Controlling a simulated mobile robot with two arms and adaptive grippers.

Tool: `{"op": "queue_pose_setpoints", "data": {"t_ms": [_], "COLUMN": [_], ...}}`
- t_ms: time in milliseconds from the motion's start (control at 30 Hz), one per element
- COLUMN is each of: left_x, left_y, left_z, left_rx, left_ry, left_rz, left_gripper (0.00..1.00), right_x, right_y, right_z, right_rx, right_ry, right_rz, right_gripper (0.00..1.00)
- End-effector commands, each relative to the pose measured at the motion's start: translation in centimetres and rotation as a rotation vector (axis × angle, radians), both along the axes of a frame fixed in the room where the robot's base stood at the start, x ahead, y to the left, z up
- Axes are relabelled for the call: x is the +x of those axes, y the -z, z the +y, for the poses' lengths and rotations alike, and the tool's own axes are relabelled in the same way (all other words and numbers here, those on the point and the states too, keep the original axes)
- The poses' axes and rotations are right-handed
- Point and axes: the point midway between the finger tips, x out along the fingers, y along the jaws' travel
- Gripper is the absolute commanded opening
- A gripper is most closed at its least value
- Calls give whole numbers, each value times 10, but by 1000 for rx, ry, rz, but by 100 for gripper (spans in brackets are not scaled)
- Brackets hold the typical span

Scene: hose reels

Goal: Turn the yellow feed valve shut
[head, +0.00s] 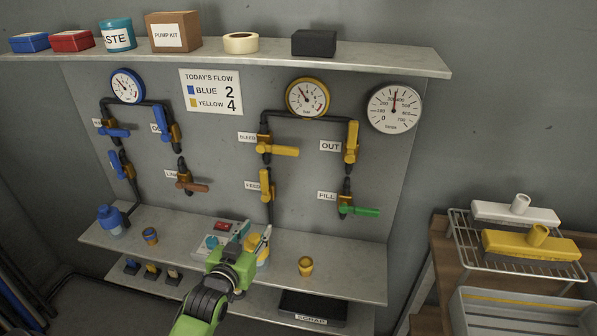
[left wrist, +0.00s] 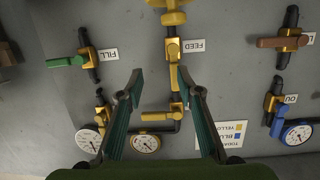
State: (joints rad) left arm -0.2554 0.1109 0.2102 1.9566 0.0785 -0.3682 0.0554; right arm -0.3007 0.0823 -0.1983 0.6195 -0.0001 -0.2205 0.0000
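The yellow feed valve (head: 265,186) is on the wall panel below the bleed valve, beside a FEED label. Its yellow handle lies in line with the vertical pipe. In the left wrist view, which is upside down, the feed valve (left wrist: 174,76) shows between and beyond my fingers. My left gripper (head: 256,231) is in front of the lower shelf, below the feed valve in the picture. In the left wrist view my left gripper (left wrist: 160,73) is open, its fingers spread and nothing between them. My right gripper is in neither view.
The yellow bleed valve (head: 278,150) has its handle sideways; the yellow out valve (head: 351,142) has its handle upright. The green-handled fill valve (head: 359,210) is to the right.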

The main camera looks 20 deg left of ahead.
Motion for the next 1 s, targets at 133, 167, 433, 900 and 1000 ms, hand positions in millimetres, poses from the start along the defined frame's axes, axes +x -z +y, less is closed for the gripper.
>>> {"op": "queue_pose_setpoints", "data": {"t_ms": [133, 167, 433, 900, 1000], "left_x": [11, 12, 28, 111, 126], "left_y": [-38, -43, -62, -62, -62], "left_z": [24, 27, 40, 59, 63], "left_rx": [10, 11, 18, 18, 19], "left_ry": [-37, -41, -55, -54, -55], "left_rz": [-135, -154, -219, -216, -215], "left_gripper": [33, 33, 33, 33, 33], "right_x": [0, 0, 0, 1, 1], "right_y": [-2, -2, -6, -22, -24], "right_z": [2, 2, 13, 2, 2], "right_rx": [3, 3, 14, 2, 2], "right_ry": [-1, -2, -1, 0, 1], "right_rz": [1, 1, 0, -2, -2], "right_gripper": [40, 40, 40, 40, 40]}}
